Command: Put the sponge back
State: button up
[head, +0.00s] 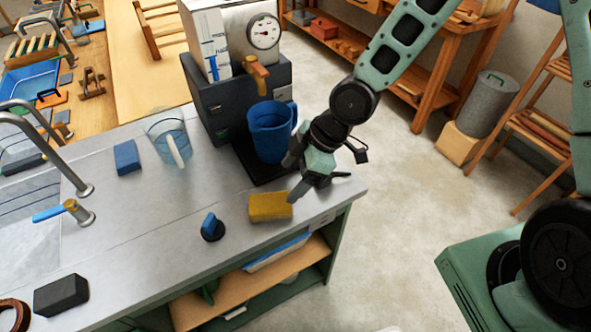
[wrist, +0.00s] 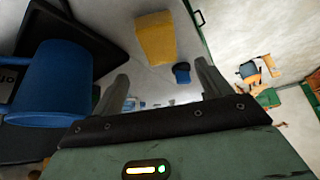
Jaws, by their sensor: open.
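A yellow sponge (head: 270,207) lies flat on the grey counter near its front edge. It also shows in the wrist view (wrist: 156,37), ahead of the fingers and a little left of their middle. A blue sponge-like block (head: 127,157) lies further left on the counter, beside the clear jug. My gripper (head: 296,178) is over the counter's right end, just above and to the right of the yellow sponge. Its fingers (wrist: 160,80) are spread apart with nothing between them. I cannot tell from these views whether a fingertip touches the sponge.
A blue jug (head: 270,132) stands on the dark machine's base, close behind my gripper. A clear jug (head: 170,137) stands left of the machine. A blue-and-black knobbed object (head: 212,227) is left of the yellow sponge.

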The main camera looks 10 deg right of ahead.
jog(key=s+d+r+m+h, duration=0.2)
jog(key=s+r+m, duration=0.2)
jog(key=s+r, duration=0.3)
jog(key=s+d+r+m+h, duration=0.2)
jog(key=s+r+m, duration=0.3)
jog(key=s+r, duration=0.3)
jog(key=shift+s+d+r+g+h, duration=0.3)
jog(key=shift+s+h, duration=0.4)
jog(key=shift+s, duration=0.4)
jog(key=shift+f, duration=0.1)
jog(key=shift+f, duration=0.1)
